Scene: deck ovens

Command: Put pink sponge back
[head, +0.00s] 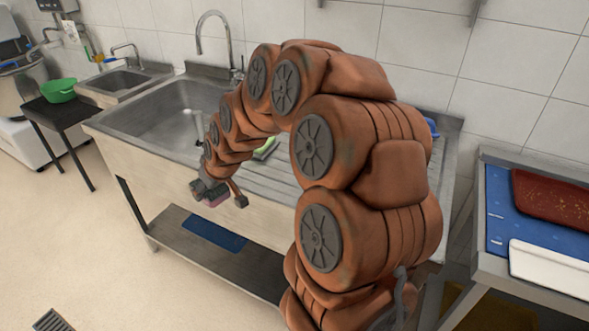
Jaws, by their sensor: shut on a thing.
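My gripper (220,199) hangs in front of the sink unit's front panel, at the end of my arm, which curves over from the right. It is shut on the pink sponge (215,202), of which only a small part shows low between the fingers. A steel sink (165,112) with a tall curved tap is behind the gripper, and a ribbed drainboard (280,181) lies to the right of the basin, partly hidden by my arm. A green and pale item (265,148), maybe another sponge, lies on the drainboard.
A lower shelf (178,226) runs under the sink and bears a blue mat (214,232). A side table at right has a blue tray (500,213), a red-brown board (552,196) and a white item (550,268). A green bowl (60,90) stands far left.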

